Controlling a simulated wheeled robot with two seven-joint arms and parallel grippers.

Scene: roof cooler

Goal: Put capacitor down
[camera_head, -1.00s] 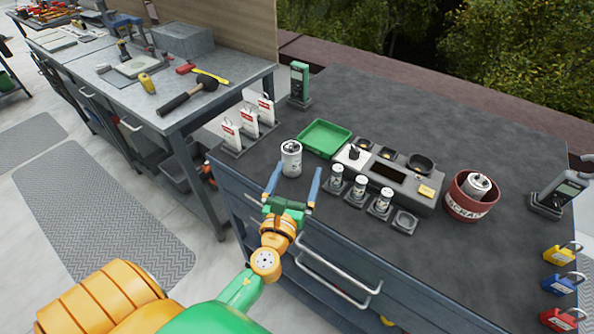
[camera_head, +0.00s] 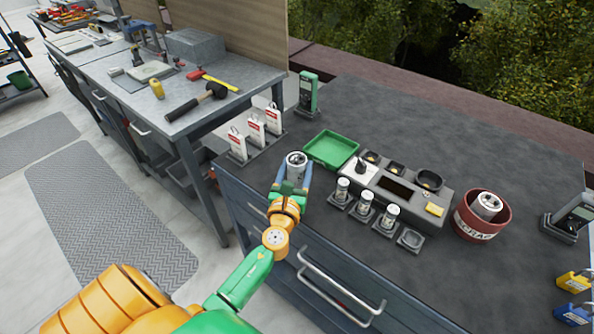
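A silver cylindrical capacitor (camera_head: 296,162) stands upright near the front-left edge of the dark bench top. My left gripper (camera_head: 294,179) reaches in from the front, with its blue fingers close against both sides of the can. It looks shut on the capacitor, and its fingers and palm hide the lower part. Whether the base touches the bench is hard to see, but the can appears to be at bench height. My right gripper is not in view.
A green tray (camera_head: 331,149) lies just behind and right of the capacitor. Tags on a stand (camera_head: 257,134) are to the left. Several small capacitors (camera_head: 366,203) stand in front of a grey tester (camera_head: 398,187). A red scrap bin (camera_head: 482,215) holds another can.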

